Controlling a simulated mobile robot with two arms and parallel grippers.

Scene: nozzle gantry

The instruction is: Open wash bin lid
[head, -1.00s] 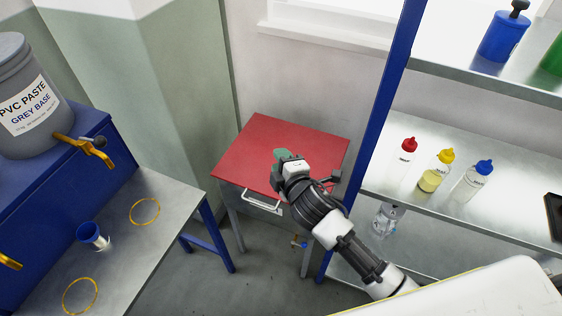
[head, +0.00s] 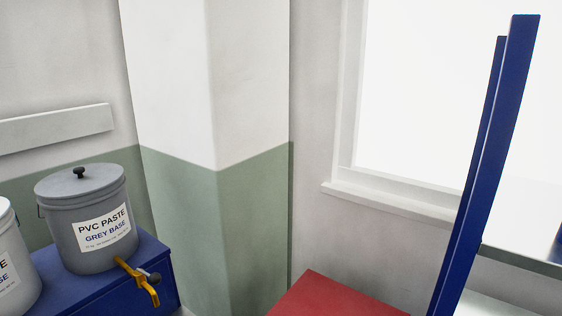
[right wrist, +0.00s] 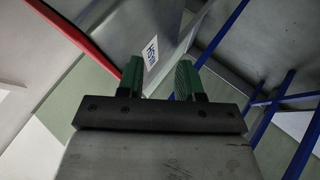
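The red lid (head: 335,298) of the wash bin shows only in part, at the bottom edge of the head view. In the right wrist view a red lid edge (right wrist: 82,38) runs across the upper left, beside the grey metal bin front (right wrist: 130,35) with a white label (right wrist: 151,53). My right gripper (right wrist: 159,78) has two green fingers set apart, with no object visible between them. It points towards the bin front; whether it touches it I cannot tell. The lid's handle is not visible now. My left gripper is in neither view.
A grey paste bucket (head: 92,222) stands on a blue cabinet (head: 148,262) with a yellow tap (head: 138,280) at the left. A blue post (head: 485,170) and shelf edge (head: 520,262) are at the right. Blue frame legs (right wrist: 262,97) show in the wrist view.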

